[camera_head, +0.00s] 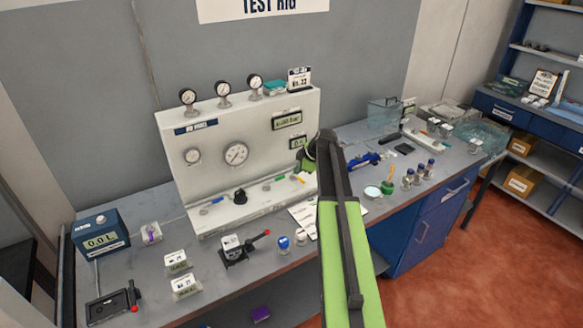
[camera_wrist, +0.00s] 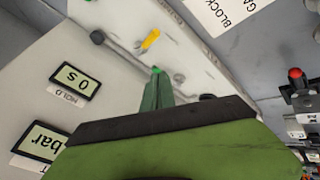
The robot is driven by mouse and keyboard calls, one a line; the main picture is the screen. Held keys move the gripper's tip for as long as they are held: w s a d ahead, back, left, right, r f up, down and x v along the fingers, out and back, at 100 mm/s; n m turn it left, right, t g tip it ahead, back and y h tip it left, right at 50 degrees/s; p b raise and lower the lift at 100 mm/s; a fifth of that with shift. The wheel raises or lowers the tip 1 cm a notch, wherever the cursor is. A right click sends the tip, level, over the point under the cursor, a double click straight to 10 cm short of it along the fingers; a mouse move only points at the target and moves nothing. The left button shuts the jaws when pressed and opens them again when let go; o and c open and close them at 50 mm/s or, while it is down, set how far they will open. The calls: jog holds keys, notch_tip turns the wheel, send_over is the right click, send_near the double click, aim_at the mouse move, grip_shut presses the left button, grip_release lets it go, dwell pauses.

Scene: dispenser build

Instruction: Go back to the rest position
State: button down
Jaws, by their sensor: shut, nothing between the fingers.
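My green arm reaches up from the bottom right in the head view, over the bench's front edge, to the right end of the white test panel (camera_head: 225,130). My gripper (camera_wrist: 156,80) shows in the wrist view with its narrow green fingers together and nothing between them. The fingertips lie over the panel, near a yellow lever (camera_wrist: 150,40) and the display marked HOLD (camera_wrist: 75,82). I cannot tell how far they are from the panel's surface. In the head view, my arm hides the fingertips and part of the panel's right end.
Gauges (camera_head: 235,154) and coloured levers are on the panel. A red-tipped lever device (camera_head: 238,248) and a blue meter (camera_head: 101,236) stand on the grey bench. Several small bottles (camera_head: 418,175) and a clear bin (camera_head: 384,117) are right of my arm. Red floor (camera_head: 470,265) is open at right.

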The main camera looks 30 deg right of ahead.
jog(key=v, duration=0.1)
jog(key=p+v, duration=0.1)
jog(key=v, duration=0.1)
jog(key=shift+d, duration=0.3)
